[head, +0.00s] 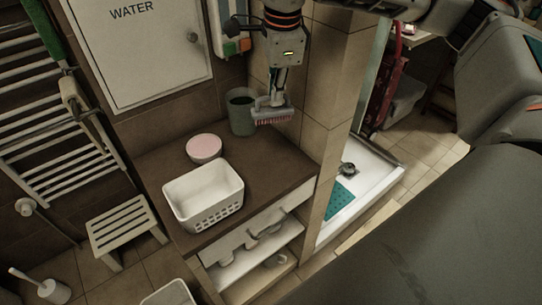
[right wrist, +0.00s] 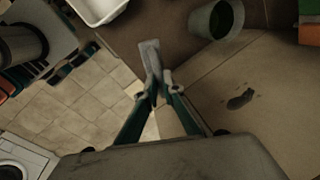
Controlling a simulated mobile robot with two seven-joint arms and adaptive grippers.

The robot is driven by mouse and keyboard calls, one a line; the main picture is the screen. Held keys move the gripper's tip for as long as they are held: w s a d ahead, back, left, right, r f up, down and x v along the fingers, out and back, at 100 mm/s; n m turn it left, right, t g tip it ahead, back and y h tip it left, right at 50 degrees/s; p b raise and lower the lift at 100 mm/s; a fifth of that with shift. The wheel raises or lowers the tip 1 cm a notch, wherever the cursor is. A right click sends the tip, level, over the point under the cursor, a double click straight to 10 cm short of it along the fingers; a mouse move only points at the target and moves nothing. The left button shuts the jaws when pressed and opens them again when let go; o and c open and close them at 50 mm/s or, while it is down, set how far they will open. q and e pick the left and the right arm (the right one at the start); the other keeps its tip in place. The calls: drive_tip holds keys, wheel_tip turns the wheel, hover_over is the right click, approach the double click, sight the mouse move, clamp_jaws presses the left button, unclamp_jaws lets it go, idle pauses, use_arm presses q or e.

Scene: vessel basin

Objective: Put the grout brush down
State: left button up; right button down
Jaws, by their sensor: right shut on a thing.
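The grout brush (head: 272,118) has a pale body and reddish bristles pointing down. My right gripper (head: 275,97) is shut on it and holds it above the back right of the brown counter (head: 265,163). In the right wrist view the fingers of my right gripper (right wrist: 160,94) close on the pale handle of the brush (right wrist: 150,56). A gap between the bristles and the counter seems to show, but I cannot tell its height. My left gripper is not in view.
A green-filled cup (head: 241,116) stands just left of the brush. A pink-topped round bowl (head: 203,147) and a white basket (head: 205,198) stand further left and forward. A tiled pillar (head: 328,90) rises at the right. The counter's right front part is clear.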

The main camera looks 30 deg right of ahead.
wheel_tip(320, 180, down, 18)
drive_tip(key=shift+f+p, duration=0.1)
drive_tip(key=shift+p, duration=0.25)
drive_tip(key=shift+s, duration=0.1)
drive_tip(key=c, duration=2.5)
unclamp_jaws()
drive_tip(key=shift+f, duration=0.1)
drive_tip(key=shift+c, duration=0.2)
drive_tip(key=o, duration=0.4)
drive_tip(key=shift+c, duration=0.2)
drive_tip(key=shift+r, duration=0.4)
wheel_tip(320, 180, up, 12)
drive_tip(key=s+b, duration=0.1)
drive_tip(key=s, duration=0.1)
drive_tip(key=shift+a+f, duration=0.25)
drive_tip(key=shift+a, duration=0.1)
